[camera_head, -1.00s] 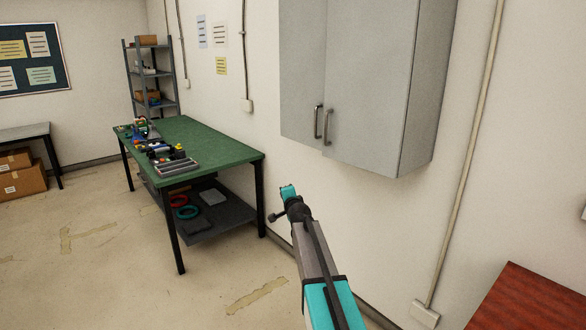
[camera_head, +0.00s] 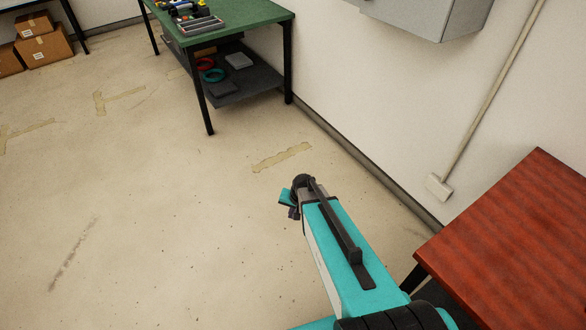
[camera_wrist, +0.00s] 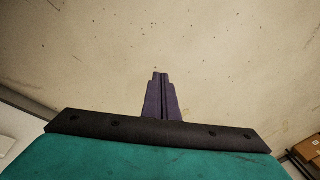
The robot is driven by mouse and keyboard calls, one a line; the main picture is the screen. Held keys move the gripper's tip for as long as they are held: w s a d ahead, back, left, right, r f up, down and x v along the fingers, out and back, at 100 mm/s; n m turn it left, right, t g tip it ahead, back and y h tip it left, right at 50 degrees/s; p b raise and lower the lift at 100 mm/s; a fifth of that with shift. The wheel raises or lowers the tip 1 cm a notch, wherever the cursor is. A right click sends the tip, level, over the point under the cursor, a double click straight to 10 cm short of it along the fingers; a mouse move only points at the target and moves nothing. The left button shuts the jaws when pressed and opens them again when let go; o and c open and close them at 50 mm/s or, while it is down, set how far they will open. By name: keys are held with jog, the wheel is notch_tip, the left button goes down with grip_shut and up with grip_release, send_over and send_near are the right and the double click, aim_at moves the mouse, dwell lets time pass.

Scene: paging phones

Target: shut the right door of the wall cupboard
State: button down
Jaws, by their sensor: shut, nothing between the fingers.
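The grey wall cupboard (camera_head: 425,14) shows only its lower part at the top right of the head view. Its doors and handles are mostly out of the picture, so I cannot tell from the current view how the right door stands. My gripper (camera_wrist: 160,76) is shut and empty in the wrist view, with its two dark fingers together over bare floor. In the head view my arm reaches up from the bottom, and its end is low over the floor, well below and left of the cupboard and touching nothing.
A green-topped workbench (camera_head: 240,16) with parts on it and a lower shelf stands along the wall. A red-brown table (camera_head: 520,235) is close on the right. A conduit with a wall box (camera_head: 438,187) runs down the wall. The floor at left and middle is clear.

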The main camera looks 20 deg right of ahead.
jog(key=s+a+f+n+g, duration=0.1)
jog(key=s+f+n+g, duration=0.1)
jog(key=s, duration=0.9)
jog(key=s+a+f+n+g, duration=0.1)
jog(key=s+f+n+g, duration=0.1)
jog(key=s, duration=0.9)
jog(key=s+a+f+n+g+h, duration=0.1)
jog(key=s+f+n+g, duration=0.1)
jog(key=s, duration=0.9)
jog(key=shift+s+f+n+g+b, duration=0.35)
jog(key=shift+f+g, duration=0.35)
jog(key=shift+g, duration=0.5)
jog(key=shift+w, duration=0.1)
